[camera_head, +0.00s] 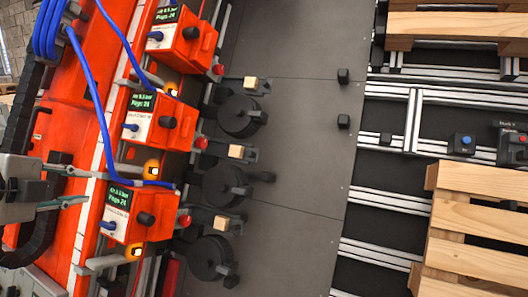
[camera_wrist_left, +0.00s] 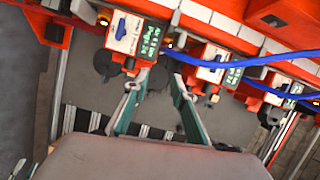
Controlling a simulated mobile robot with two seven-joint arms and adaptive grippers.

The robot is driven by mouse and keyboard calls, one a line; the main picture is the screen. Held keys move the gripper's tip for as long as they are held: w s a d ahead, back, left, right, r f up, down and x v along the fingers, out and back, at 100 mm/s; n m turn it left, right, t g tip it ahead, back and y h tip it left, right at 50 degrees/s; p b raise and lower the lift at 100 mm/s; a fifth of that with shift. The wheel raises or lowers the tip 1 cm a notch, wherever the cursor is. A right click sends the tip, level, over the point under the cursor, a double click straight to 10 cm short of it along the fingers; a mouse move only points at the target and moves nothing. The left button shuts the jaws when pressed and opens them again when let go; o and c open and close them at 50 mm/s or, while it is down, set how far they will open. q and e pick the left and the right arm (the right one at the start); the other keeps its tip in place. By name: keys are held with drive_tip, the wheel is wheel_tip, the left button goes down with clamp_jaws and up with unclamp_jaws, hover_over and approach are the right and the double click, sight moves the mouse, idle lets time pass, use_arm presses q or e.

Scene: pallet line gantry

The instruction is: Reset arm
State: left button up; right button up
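My left gripper (camera_head: 88,186) comes in from the left edge of the head view, over the red gantry beam. Its two thin fingers are spread apart with nothing between them. In the left wrist view the two fingers (camera_wrist_left: 158,82) also stand apart and empty, pointing at the row of units. The nearest unit with a green-text display (camera_head: 137,212) is just right of the fingers in the head view; a gap seems to separate them. My right gripper is in neither view.
More red-and-white units (camera_head: 155,118) line the beam, with blue hoses (camera_head: 90,85) looping over it near my left arm. Black round fixtures (camera_head: 225,185) sit on the grey plate (camera_head: 300,150), mostly clear. A wooden pallet (camera_head: 480,216) lies at right, by a blue-button box (camera_head: 465,143).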

use_arm(q)
drive_tip(key=s+f+n+y, duration=0.1)
drive_tip(key=s+f+n, duration=0.15)
drive_tip(key=f, duration=1.05)
drive_tip(key=s+f+n, duration=0.1)
drive_tip(key=f+n, duration=0.2)
drive_tip(key=f, duration=1)
drive_tip(key=s+d+f+n+g+y, duration=0.1)
drive_tip(key=s+f+n+g+y, duration=0.15)
drive_tip(key=s+f, duration=0.55)
drive_tip(key=s+d+f+n+g+y, duration=0.1)
drive_tip(key=s+d+f+n+g, duration=0.15)
drive_tip(key=s+f, duration=0.6)
drive_tip(key=w+d+f+n+t+h, duration=0.1)
drive_tip(key=d+f+n+t+h, duration=0.2)
drive_tip(key=d+f+h, duration=0.4)
drive_tip(key=shift+w+d+f+n, duration=0.15)
drive_tip(key=shift+d+f+n, duration=0.3)
drive_tip(key=shift+d+f, duration=3.2)
drive_tip(key=shift+d+r, duration=0.65)
drive_tip(key=shift+r, duration=0.05)
